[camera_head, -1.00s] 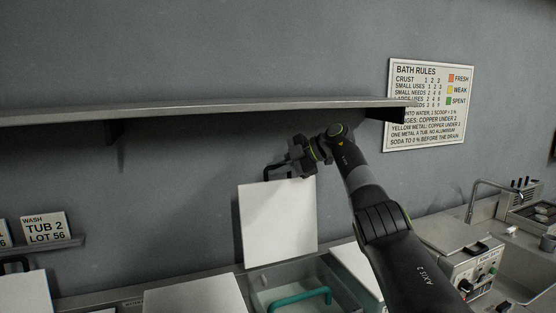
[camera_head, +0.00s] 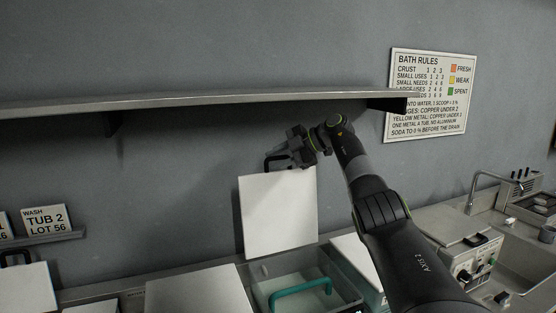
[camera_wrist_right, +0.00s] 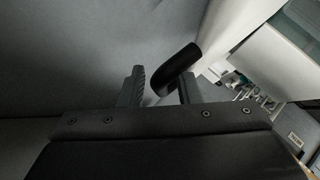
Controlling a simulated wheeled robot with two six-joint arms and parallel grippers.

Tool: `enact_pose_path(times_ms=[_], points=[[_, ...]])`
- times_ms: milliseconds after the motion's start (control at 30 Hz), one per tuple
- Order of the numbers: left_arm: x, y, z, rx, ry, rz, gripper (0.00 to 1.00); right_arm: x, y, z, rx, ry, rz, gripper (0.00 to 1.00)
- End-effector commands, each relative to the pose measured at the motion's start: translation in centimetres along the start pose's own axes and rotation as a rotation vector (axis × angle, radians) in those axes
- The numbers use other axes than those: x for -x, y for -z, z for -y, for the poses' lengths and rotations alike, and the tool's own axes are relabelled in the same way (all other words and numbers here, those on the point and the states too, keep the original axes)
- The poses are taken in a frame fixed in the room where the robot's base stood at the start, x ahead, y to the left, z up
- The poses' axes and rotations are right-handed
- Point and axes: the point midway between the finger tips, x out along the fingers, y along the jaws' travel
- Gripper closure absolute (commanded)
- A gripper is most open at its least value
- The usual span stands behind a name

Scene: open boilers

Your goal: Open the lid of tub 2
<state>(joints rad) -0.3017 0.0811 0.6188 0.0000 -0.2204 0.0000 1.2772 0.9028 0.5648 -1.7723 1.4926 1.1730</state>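A white lid (camera_head: 279,215) stands raised, nearly upright, behind an open tub (camera_head: 318,255) in the head view. A black bar handle (camera_head: 275,159) is at its top edge. My right gripper (camera_head: 290,157) is at this handle. In the wrist view the fingers (camera_wrist_right: 160,88) are apart, with the dark handle bar (camera_wrist_right: 178,83) between them, nearer the right finger. A teal handle (camera_head: 300,290) shows inside the open tub. A "TUB 2 LOT 56" sign (camera_head: 46,221) is far left; I cannot tell which tub it marks. My left gripper is not in view.
A grey wall shelf (camera_head: 210,103) runs above the lid and my right gripper. Closed white lids (camera_head: 200,290) lie to the left. A control box (camera_head: 468,262) and a sink (camera_head: 520,265) are at the right. A bath rules sign (camera_head: 430,95) hangs on the wall.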

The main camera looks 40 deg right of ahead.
Motion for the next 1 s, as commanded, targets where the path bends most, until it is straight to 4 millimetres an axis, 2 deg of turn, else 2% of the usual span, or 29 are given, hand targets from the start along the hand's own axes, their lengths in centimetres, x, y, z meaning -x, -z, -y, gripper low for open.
enact_pose_path(times_ms=[67, 167, 267, 400, 700, 833, 1000], points=[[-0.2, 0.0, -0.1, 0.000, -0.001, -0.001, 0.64, 0.0, -0.1, 0.3, -0.003, 0.006, -0.002, 0.66], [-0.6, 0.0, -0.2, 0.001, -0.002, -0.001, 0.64, 1.0, -0.2, 0.3, -0.002, 0.003, 0.000, 0.66], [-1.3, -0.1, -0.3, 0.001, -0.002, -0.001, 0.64, 2.8, -0.3, 0.3, 0.000, 0.000, 0.002, 0.66], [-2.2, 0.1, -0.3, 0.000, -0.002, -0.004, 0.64, 6.3, -0.3, 0.2, 0.000, -0.003, 0.002, 0.66], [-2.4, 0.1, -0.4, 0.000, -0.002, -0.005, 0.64, 13.7, -0.1, -0.1, -0.001, -0.004, 0.000, 0.66], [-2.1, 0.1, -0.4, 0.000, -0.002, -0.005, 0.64, 15.8, 0.0, -0.1, -0.001, -0.003, -0.001, 0.66], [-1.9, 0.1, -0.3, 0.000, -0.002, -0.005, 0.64, 17.3, -0.1, 0.0, -0.001, -0.002, -0.001, 0.66]])
